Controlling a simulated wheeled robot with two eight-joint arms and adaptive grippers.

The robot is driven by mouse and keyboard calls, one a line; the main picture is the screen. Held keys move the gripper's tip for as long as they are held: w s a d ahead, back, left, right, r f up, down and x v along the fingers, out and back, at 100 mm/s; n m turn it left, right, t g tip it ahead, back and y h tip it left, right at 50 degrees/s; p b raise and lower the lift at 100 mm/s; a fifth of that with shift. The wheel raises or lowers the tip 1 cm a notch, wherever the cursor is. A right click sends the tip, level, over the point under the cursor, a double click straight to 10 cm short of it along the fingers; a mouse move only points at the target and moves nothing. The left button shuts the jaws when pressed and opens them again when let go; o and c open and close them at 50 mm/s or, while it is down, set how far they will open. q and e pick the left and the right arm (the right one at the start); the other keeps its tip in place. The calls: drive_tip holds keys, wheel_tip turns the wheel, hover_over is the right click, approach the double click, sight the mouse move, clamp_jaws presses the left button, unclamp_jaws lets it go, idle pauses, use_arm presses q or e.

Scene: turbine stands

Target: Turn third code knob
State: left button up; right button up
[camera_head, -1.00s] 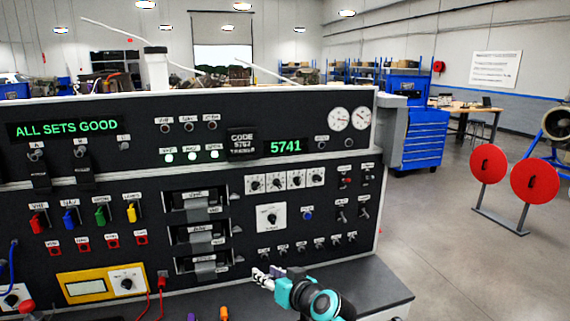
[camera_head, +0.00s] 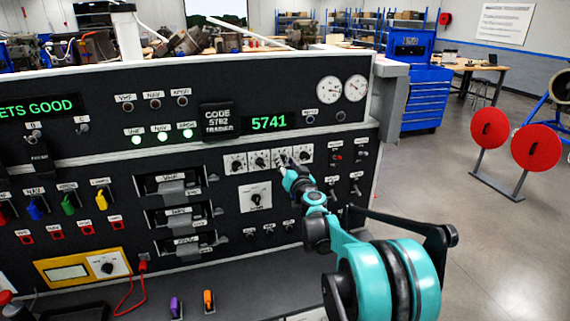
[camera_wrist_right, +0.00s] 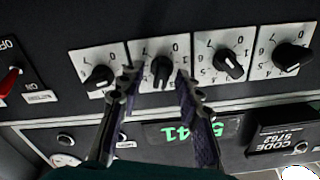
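A row of code knobs runs along the panel, each black knob on a white dial plate. The third code knob from the left (camera_head: 281,157) is partly covered by my right gripper (camera_head: 283,168). In the upside-down wrist view, the third knob (camera_wrist_right: 162,70) appears second from the left. The right gripper's two fingers (camera_wrist_right: 157,84) are apart, one on each side of that knob. I cannot tell whether they touch it. The green code display (camera_head: 269,121) reads 5741. My left gripper is not in view.
The neighbouring knobs (camera_wrist_right: 100,77) and (camera_wrist_right: 230,65) sit close to the fingers. A larger knob (camera_head: 255,196) is below the row. Toggle switches (camera_head: 336,156) stand to the right.

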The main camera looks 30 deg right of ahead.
drive_tip(key=shift+w, duration=0.35)
clamp_jaws()
